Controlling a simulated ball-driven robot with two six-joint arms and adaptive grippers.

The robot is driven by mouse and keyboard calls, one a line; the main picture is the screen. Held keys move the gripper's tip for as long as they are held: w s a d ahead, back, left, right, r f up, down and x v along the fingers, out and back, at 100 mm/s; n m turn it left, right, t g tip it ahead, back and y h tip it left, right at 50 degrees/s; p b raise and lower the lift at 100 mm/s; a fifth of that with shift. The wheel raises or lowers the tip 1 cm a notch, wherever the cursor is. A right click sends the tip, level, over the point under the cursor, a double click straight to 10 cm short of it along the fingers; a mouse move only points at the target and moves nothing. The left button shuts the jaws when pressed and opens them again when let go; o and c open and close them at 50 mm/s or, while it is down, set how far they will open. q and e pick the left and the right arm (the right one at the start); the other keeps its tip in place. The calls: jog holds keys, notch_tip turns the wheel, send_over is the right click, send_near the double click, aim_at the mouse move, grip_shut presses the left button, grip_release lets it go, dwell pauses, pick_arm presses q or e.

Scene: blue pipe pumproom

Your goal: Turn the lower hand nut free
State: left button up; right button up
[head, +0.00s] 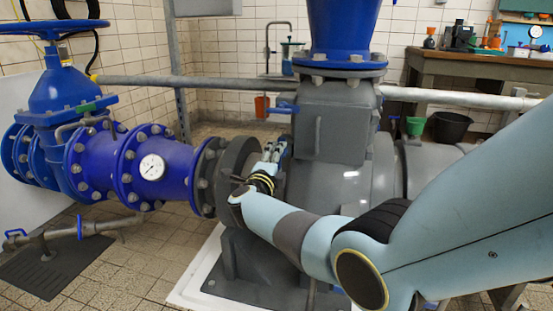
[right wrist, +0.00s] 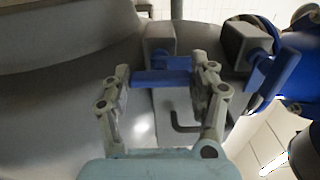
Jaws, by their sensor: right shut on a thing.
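A blue hand nut (right wrist: 161,78) with a wide crossbar sits below a grey block in the right wrist view. My right gripper (right wrist: 161,74) has one finger at each end of this crossbar and is shut on it. In the head view my right gripper (head: 274,152) is at the grey pump housing, beside the dark flange; it hides the nut there. A second blue hand nut (right wrist: 256,78) is at a grey block further right in the right wrist view. A blue handle (head: 284,108) shows above my gripper in the head view. My left gripper is not in view.
The grey pump (head: 334,125) stands under a blue vertical pipe (head: 342,28). Blue piping with a gauge (head: 152,167) is at the left. A thin bent rod (right wrist: 184,127) lies between my fingers' bases. A workbench (head: 470,70) stands at the back right.

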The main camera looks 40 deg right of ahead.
jog(key=shift+a, duration=0.1)
dwell(0.3)
jog(key=o, duration=1.2)
jog(key=v, duration=0.7)
jog(key=shift+s+a, duration=0.15)
jog(key=shift+s, duration=0.05)
jog(key=shift+f, duration=0.1)
